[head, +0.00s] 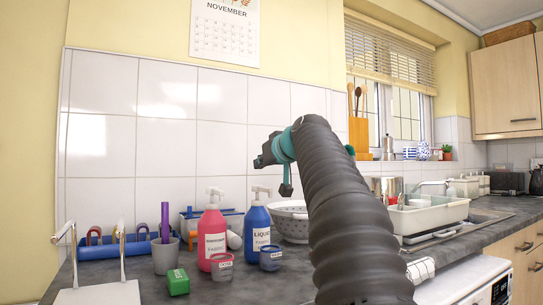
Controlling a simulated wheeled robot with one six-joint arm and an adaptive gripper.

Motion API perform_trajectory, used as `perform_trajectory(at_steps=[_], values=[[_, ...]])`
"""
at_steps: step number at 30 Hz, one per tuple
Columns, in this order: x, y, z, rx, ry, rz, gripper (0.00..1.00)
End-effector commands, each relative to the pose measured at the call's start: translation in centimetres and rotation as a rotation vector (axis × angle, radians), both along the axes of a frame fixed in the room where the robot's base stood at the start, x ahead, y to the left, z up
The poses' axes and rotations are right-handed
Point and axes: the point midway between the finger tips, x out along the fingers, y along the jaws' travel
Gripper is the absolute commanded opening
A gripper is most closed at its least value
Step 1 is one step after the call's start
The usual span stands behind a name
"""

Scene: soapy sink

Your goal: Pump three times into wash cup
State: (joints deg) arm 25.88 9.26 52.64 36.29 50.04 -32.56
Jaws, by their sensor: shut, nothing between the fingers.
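A red pump bottle (213,238) with a white pump head stands on the dark counter. A blue pump bottle (257,229) labelled "LIQUID", also with a white pump head, stands just right of it. A small grey cup (222,267) with a reddish label stands in front of the red bottle. Another small grey cup (270,258) with a bluish label stands in front of the blue bottle. The cup labels are too small to read surely, and their insides are hidden.
A white colander (290,222) stands behind, partly covered by my arm. A green box (178,282), a grey cup with a purple item (166,257), and a white stand (98,292) are at left. A dish rack (432,218) is at right. The front counter has free room.

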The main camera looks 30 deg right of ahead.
Motion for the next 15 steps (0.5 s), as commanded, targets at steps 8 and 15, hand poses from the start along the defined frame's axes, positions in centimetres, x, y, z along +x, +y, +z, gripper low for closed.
perform_trajectory(at_steps=[8, 15], values=[[0.6, 0.0, -3.4, 0.001, 0.000, -0.001, 0.00], [0.6, 0.0, -4.2, 0.000, 0.000, -0.001, 0.00]])
